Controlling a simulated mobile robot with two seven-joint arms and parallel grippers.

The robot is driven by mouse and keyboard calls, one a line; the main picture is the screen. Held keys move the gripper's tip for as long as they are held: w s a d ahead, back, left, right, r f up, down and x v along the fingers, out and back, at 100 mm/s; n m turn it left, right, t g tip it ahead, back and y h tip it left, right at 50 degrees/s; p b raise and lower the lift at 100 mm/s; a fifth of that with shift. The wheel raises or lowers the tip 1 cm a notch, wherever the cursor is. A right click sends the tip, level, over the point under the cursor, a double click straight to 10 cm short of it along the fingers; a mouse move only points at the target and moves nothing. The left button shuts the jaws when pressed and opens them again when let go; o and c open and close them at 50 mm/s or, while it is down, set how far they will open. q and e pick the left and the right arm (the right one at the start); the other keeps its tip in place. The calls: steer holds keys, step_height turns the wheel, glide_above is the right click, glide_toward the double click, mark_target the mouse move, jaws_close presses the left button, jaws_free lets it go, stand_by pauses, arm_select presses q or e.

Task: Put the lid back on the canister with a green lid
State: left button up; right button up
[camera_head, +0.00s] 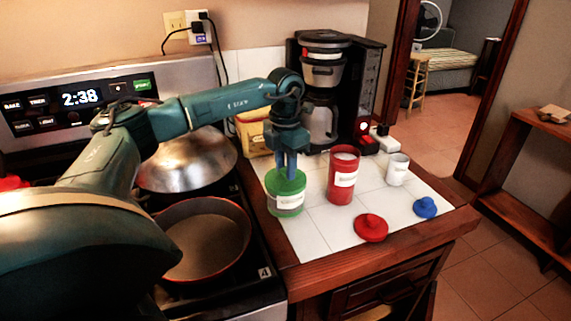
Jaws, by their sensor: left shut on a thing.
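The green canister (287,208) with a white label stands upright near the left edge of the white tiled counter. The green lid (284,181) is at the top of this canister, directly over its mouth. I cannot tell whether it is fully seated. My left gripper (291,172) points straight down from above and is shut on the green lid; its fingertips are partly lost against the lid. My right gripper is not in view.
A tall red canister (343,178) and a small white canister (397,171) stand open to the right. A red lid (370,227) and a blue lid (425,208) lie in front. A coffee maker (322,95) stands behind. A pan (207,240) sits on the stove.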

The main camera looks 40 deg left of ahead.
arm_select(q)
steer(key=o, duration=1.5)
steer(key=shift+r+p, duration=3.05)
steer(key=shift+r, duration=0.5)
jaws_close()
steer(key=shift+f, duration=0.3)
